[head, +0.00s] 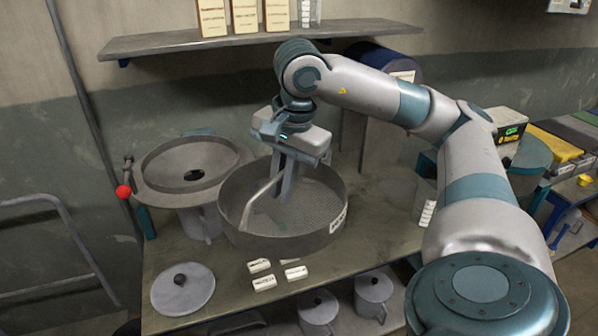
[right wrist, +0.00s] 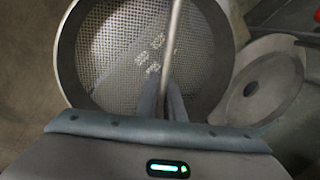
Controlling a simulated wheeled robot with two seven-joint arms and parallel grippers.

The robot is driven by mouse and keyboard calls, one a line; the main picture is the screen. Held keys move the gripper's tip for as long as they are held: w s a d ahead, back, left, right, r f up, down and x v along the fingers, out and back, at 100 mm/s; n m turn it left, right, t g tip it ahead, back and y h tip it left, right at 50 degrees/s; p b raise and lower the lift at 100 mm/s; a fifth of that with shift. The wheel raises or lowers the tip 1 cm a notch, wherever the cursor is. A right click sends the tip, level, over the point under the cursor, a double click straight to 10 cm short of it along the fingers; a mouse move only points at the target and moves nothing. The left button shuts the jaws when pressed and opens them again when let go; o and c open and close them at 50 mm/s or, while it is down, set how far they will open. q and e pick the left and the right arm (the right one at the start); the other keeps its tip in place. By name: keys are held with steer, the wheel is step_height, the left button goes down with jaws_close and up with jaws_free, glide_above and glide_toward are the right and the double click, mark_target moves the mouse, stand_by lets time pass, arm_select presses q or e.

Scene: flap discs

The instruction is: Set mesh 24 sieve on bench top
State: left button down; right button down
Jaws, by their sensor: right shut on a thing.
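A round grey sieve (head: 278,241) with a mesh floor and a bar handle across its top is in the middle of the head view. A white label on its side is too small to read. My right gripper (head: 281,193) reaches down into the sieve and is shut on its handle (head: 256,199). In the right wrist view the gripper (right wrist: 164,98) closes on the handle over the sieve's mesh (right wrist: 110,55). The sieve looks level over the bench top (head: 215,270); I cannot tell whether its underside touches. My left gripper is out of view.
A grey funnel-like vessel (head: 160,180) stands close left of the sieve. A round lid (head: 183,290) and several white tags (head: 264,283) lie at the bench's front. Lidded pots (head: 373,291) sit below. A shelf (head: 180,42) with boxes hangs behind.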

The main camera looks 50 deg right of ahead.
mark_target(238, 242)
steer(key=w+a+f+n+g+y, duration=0.1)
steer(key=a+f+n+g+y, duration=0.1)
steer(key=a+f+n, duration=1.3)
steer(key=a+n, duration=0.1)
steer(key=a, duration=0.3)
steer(key=shift+w+a+f, duration=0.2)
steer(key=shift+w+a, duration=0.15)
steer(key=shift+w, duration=0.05)
steer(key=shift+d, duration=0.15)
